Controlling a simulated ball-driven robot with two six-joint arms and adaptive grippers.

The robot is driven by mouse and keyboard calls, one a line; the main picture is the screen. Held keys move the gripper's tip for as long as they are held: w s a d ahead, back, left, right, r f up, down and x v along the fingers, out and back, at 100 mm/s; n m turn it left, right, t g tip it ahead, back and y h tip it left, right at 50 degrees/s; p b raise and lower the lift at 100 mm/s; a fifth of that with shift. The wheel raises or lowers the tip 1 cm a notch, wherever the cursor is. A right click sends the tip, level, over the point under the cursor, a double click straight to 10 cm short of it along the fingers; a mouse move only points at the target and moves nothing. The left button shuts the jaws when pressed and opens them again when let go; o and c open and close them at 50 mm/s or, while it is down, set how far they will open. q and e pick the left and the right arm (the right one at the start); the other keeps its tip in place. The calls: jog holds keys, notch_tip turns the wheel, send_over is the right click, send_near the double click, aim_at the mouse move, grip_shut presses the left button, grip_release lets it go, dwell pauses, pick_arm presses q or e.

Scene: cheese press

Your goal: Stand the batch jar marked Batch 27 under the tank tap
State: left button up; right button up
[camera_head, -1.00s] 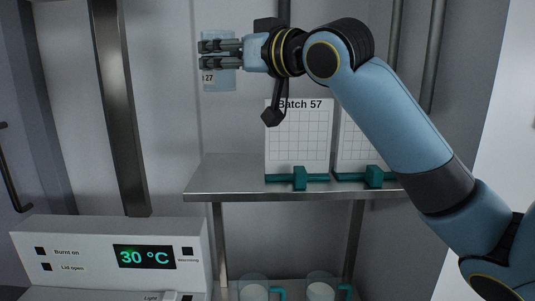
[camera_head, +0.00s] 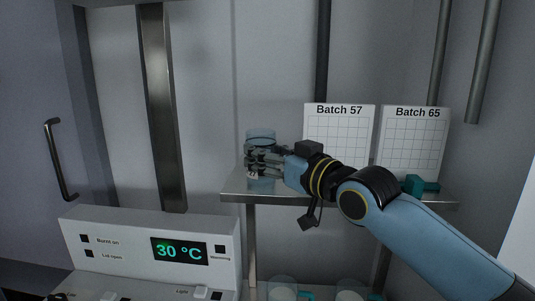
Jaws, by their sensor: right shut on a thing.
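My right gripper (camera_head: 262,163) comes in from the right and is shut on a clear bluish jar (camera_head: 261,134). The jar's upper part shows above the fingers. A pale part of it shows below them. The jar is upright at the left end of the metal shelf (camera_head: 233,190). I cannot tell whether its base touches the shelf. Its label is not readable now. The tank tap is not in view. My left gripper is not in view.
Cards marked Batch 57 (camera_head: 338,138) and Batch 65 (camera_head: 414,143) stand on the shelf. A control box (camera_head: 130,235) reading 30 °C is at lower left. Jars (camera_head: 283,288) stand below the shelf. A door handle (camera_head: 60,160) is at far left.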

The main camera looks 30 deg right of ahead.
jog(key=shift+f, duration=0.1)
jog(key=o, duration=1)
